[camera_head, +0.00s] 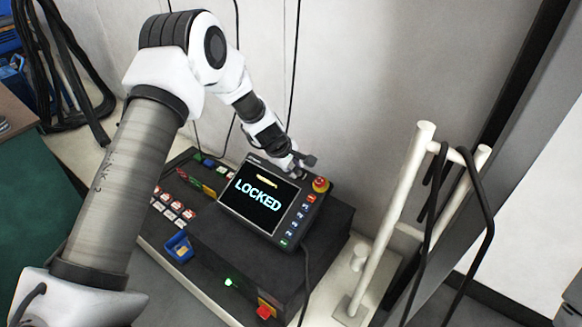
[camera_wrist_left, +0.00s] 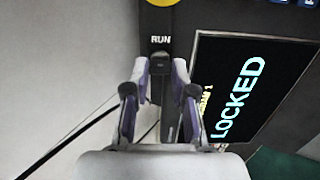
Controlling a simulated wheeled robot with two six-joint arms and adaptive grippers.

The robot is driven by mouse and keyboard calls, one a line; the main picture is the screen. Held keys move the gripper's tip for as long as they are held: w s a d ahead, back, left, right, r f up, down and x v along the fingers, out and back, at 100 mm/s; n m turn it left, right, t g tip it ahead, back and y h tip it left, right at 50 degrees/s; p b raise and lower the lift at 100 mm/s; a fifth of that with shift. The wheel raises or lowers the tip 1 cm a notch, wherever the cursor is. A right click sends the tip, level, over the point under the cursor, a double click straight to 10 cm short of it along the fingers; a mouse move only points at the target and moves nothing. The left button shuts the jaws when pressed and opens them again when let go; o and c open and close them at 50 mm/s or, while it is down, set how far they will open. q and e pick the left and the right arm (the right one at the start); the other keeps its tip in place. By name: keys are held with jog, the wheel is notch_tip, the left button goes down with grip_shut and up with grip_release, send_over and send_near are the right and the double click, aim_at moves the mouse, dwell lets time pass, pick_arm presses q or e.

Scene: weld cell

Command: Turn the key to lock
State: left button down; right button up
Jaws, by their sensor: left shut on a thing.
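A control panel with a screen (camera_head: 262,199) reading LOCKED sits on a dark console. The same screen shows in the left wrist view (camera_wrist_left: 242,92), at the right. My left gripper (camera_head: 298,167) is at the panel's top edge, and its fingers (camera_wrist_left: 160,82) are shut on a small dark key (camera_wrist_left: 160,64) just below the RUN label. The key is mostly hidden by the fingers in the head view. My right gripper is in neither view.
A red emergency stop knob (camera_head: 320,184) is at the panel's top right corner, close to my left gripper. A white pipe stand (camera_head: 397,222) with black cables stands to the right. The wall is behind the console (camera_head: 225,247).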

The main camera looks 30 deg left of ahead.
pick_arm(q)
jog(key=shift+s+f, duration=0.1)
dwell(0.4)
jog(key=c, duration=1)
grip_release()
jog(key=shift+o, duration=0.2)
jog(key=shift+s+r, duration=0.15)
jog(key=shift+r, duration=0.35)
jog(key=v, duration=1.1)
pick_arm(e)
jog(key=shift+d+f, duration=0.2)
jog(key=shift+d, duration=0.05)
pick_arm(q)
jog(key=shift+a, duration=0.1)
